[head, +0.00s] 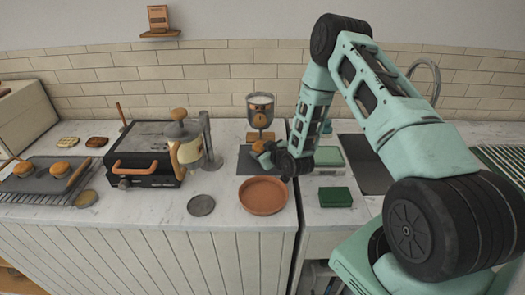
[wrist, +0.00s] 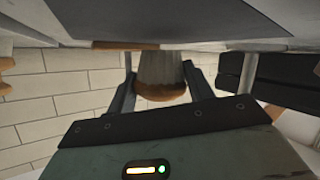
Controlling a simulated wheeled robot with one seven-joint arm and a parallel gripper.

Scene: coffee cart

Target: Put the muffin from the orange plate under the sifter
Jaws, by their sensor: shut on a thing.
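My gripper (head: 264,155) is shut on the muffin (head: 259,146), low over the dark mat at the foot of the sifter (head: 260,104). In the wrist view the muffin (wrist: 161,75) sits between the two fingers (wrist: 160,92), its brown top toward the palm side. The sifter has a metal and glass bowl on a wooden base. The muffin shows just below that base in the head view; whether it is directly beneath or in front, I cannot tell. The orange plate (head: 263,196) is empty, in front of my gripper.
The dark mat (head: 245,160) lies around the muffin. A coffee pot (head: 186,145) and a black grill (head: 147,150) stand to the left. A round grey lid (head: 201,205) lies left of the plate. A green sponge (head: 335,197) and a sink (head: 368,160) are to the right.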

